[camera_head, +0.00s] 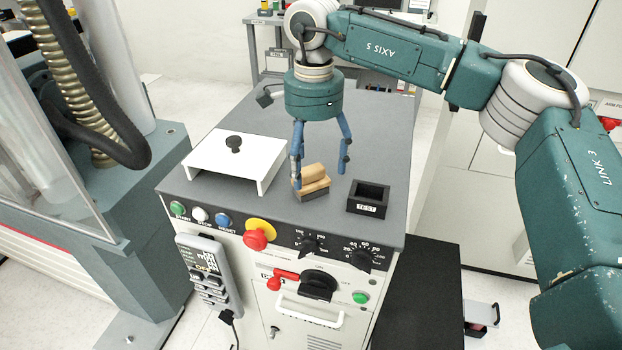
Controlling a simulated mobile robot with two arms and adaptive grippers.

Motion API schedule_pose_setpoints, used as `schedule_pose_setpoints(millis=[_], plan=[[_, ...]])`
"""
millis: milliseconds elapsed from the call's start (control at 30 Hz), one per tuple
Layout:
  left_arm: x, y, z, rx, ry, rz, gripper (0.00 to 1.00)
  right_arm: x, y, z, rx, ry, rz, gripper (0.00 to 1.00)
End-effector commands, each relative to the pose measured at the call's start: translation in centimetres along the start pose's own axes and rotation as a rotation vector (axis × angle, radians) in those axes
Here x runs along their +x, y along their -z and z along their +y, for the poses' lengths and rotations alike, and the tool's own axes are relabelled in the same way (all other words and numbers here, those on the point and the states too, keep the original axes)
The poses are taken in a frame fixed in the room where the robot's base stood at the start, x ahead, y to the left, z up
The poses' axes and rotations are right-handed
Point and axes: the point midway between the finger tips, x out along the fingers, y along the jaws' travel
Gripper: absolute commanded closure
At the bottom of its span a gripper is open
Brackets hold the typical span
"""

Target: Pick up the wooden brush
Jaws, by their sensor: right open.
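The wooden brush (314,172) has a tan wooden grip above a dark base. It rests on the grey cabinet top near the front edge. My right gripper (319,178) comes down from above with its blue fingers spread. One finger is at the brush's left side, partly in front of it. The other finger is to the right of the brush, with a visible gap. I cannot tell whether the left finger touches the brush. My left gripper is not in this view.
A white raised cover (235,160) with a black knob stands left of the brush. A small black box (368,197) labelled TEST stands to its right. Buttons, dials and a red emergency stop (256,238) line the cabinet front (300,310). The grey top (385,130) is clear behind the box.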

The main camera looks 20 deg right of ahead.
Motion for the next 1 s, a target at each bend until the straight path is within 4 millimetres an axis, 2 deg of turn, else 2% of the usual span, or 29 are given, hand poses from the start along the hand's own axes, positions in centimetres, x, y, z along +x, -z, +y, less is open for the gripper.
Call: schedule_pose_setpoints(millis=[167, 300, 433, 567, 600, 667, 833, 867, 1000], plan=[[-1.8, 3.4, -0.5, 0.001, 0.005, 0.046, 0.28, 2.2, 0.0, 0.3, -0.001, -0.004, 0.001, 0.24], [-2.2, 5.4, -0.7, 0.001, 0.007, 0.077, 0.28, 4.1, -0.1, 0.3, 0.0, -0.002, 0.0, 0.24], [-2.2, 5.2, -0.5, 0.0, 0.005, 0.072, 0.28, 4.7, 0.0, 0.3, 0.0, -0.001, 0.0, 0.24], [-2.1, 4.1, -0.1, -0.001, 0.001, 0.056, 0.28, 4.8, 0.0, 0.3, 0.0, 0.0, 0.0, 0.24], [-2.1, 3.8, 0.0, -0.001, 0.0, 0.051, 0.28, 4.8, -0.1, 0.3, 0.0, 0.0, 0.0, 0.26], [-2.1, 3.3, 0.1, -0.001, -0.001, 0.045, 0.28, 4.8, -0.1, 0.3, 0.0, 0.0, 0.0, 0.38], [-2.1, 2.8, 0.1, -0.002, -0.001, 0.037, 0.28, 4.7, -0.1, 0.3, 0.0, 0.0, 0.0, 0.72], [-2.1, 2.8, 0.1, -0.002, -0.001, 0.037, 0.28, 4.7, -0.1, 0.3, 0.0, 0.0, 0.0, 0.75], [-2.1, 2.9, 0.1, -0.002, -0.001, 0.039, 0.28, 4.7, -0.1, 0.2, 0.0, 0.001, 0.0, 0.76]])
